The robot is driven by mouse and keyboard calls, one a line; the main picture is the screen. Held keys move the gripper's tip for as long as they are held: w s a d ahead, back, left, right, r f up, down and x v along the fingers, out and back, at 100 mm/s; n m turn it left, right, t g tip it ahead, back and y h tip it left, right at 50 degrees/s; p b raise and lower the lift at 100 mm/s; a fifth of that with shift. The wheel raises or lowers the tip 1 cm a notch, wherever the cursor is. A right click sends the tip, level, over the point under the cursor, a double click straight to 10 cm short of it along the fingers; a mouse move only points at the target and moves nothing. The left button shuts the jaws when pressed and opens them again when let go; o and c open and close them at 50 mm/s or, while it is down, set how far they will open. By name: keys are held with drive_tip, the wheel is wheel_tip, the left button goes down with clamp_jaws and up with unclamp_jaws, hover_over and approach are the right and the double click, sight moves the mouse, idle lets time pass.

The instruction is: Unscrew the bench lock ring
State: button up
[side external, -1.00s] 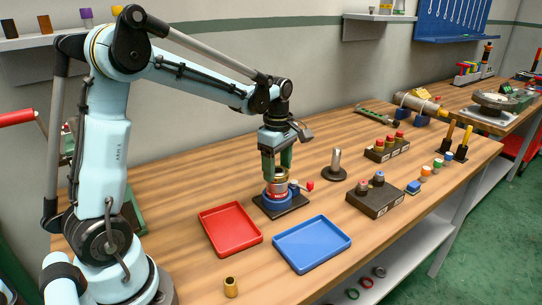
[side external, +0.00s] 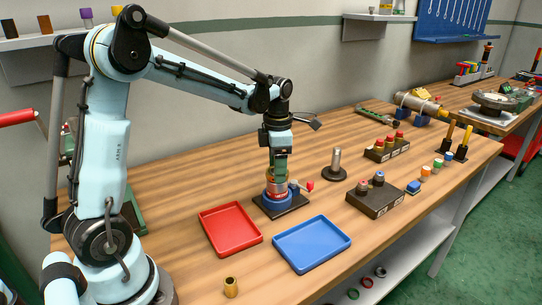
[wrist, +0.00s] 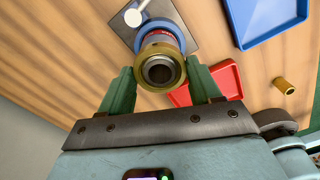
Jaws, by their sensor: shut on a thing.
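The pipe vise (side external: 279,199) stands on a dark square plate, with a blue body and a red band. It also shows in the wrist view (wrist: 146,27). A brass-coloured lock ring (wrist: 161,48) sits on top of it, around a grey pipe end (wrist: 160,71) with a dark bore. My gripper (side external: 277,177) points straight down over the vise. In the wrist view its green fingers (wrist: 162,82) are on opposite sides of the ring, shut on it. The exact finger contact is hard to see. In the side view the fingers partly hide the ring.
A red tray (side external: 230,229) and a blue tray (side external: 312,244) lie empty in front of the vise. A small brass fitting (side external: 231,287) stands near the front edge. A grey post (side external: 335,165) and a dark block with knobs (side external: 375,196) stand to the right.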

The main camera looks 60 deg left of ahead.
drive_tip(key=shift+r, duration=0.75)
drive_tip(key=shift+r, duration=1.7)
drive_tip(key=shift+d, duration=0.15)
